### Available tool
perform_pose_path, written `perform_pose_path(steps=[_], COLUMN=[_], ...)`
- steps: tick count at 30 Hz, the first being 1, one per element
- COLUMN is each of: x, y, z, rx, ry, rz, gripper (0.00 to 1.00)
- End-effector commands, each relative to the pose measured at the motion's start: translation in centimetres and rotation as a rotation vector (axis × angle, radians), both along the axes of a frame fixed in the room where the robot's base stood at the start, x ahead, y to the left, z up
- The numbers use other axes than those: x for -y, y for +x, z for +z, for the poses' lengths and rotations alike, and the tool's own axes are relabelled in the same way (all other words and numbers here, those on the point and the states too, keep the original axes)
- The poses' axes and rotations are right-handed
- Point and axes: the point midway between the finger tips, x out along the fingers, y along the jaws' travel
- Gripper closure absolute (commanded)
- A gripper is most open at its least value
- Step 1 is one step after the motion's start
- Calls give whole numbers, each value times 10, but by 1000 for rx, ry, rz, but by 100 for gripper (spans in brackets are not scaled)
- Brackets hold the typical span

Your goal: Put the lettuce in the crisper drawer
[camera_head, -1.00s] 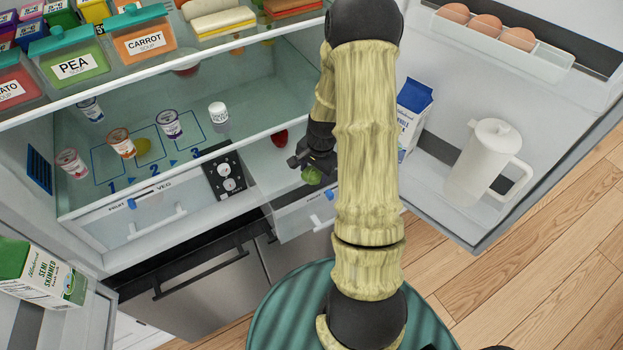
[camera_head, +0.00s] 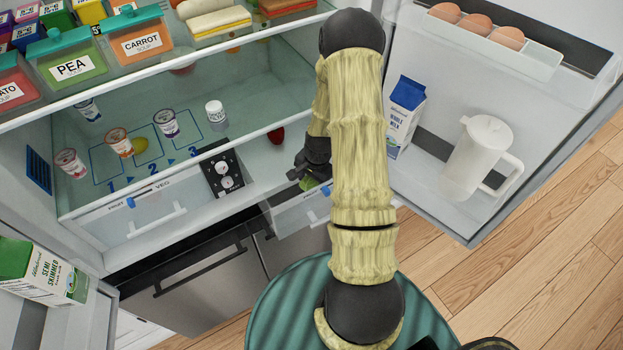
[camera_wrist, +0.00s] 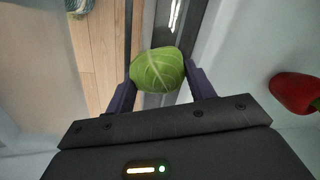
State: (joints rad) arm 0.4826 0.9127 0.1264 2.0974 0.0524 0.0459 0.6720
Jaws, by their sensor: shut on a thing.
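The lettuce (camera_wrist: 158,70) is a round green head between the fingers of my gripper (camera_wrist: 160,85), which is shut on it. In the head view, my gripper (camera_head: 308,178) is at the fridge's lower right, over or beside the right-hand crisper drawer (camera_head: 290,217), which is pulled partly out. Only a little of the lettuce (camera_head: 309,184) shows there. My arm hides part of this drawer, so its inside cannot be seen clearly. The left crisper drawer (camera_head: 125,226) looks shut, with a white handle and a slider marked FRUIT and VEG.
A red item (camera_head: 276,135) lies behind my gripper; it also shows in the wrist view (camera_wrist: 297,92). Several small pots and a dial panel (camera_head: 223,172) are left. The open door with a milk carton (camera_head: 404,115) and white jug (camera_head: 477,160) is close on the right.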

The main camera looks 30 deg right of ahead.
Motion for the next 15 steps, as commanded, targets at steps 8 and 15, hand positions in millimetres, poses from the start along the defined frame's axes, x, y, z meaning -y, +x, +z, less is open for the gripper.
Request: perform_pose_path(steps=[8,15], x=[0,1], y=[0,0], z=[-3,-2], rx=[0,1], ry=[-1,0], rz=[-1,-1], gripper=[71,24])
